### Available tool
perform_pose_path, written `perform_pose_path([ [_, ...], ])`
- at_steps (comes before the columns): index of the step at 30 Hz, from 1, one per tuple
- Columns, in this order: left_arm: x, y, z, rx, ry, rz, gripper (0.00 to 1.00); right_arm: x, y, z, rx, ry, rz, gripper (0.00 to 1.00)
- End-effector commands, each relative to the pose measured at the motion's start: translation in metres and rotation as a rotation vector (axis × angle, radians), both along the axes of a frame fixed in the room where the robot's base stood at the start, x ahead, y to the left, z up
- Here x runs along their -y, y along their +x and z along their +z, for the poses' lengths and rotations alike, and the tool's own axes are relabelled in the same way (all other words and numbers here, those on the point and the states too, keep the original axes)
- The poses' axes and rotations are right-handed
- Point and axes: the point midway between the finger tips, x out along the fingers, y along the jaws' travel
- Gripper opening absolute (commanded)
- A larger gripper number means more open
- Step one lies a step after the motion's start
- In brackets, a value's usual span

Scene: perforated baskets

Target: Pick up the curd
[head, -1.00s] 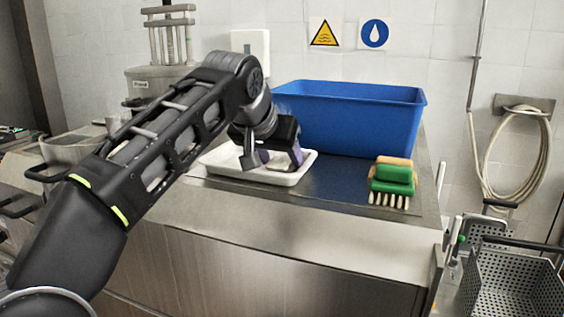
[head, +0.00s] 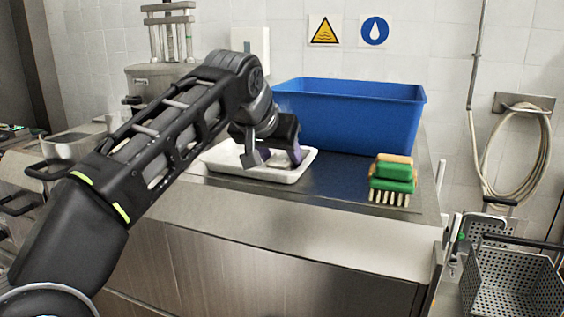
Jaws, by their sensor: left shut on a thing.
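My left gripper (head: 274,158) reaches down from the left into the white tray (head: 222,169) on the steel counter. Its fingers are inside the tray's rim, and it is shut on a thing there. The curd cannot be made out clearly: what lies between the fingers is pale like the tray and largely hidden by the gripper. My right gripper is not in view.
A large blue tub (head: 350,118) stands right behind the tray. A green and tan brush (head: 392,178) lies to the right near the counter's front edge. A perforated metal basket (head: 513,285) is at lower right. Dark counter between tray and brush is clear.

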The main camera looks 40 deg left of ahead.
Motion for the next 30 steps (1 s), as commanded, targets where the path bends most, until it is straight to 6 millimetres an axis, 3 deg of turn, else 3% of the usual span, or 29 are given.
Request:
perform_pose_path([
  [9,0.0,0.0,0.001,0.001,0.0,0.0,0.03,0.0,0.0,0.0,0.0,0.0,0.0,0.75],
  [18,0.0,0.001,0.005,0.002,0.001,0.0,0.03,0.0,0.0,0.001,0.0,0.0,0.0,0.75],
  [23,0.0,0.001,0.025,0.003,0.0,0.001,0.03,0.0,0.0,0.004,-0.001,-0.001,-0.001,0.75],
  [30,0.0,0.001,0.072,0.003,0.0,-0.001,0.03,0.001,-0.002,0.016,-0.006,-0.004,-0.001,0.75],
])
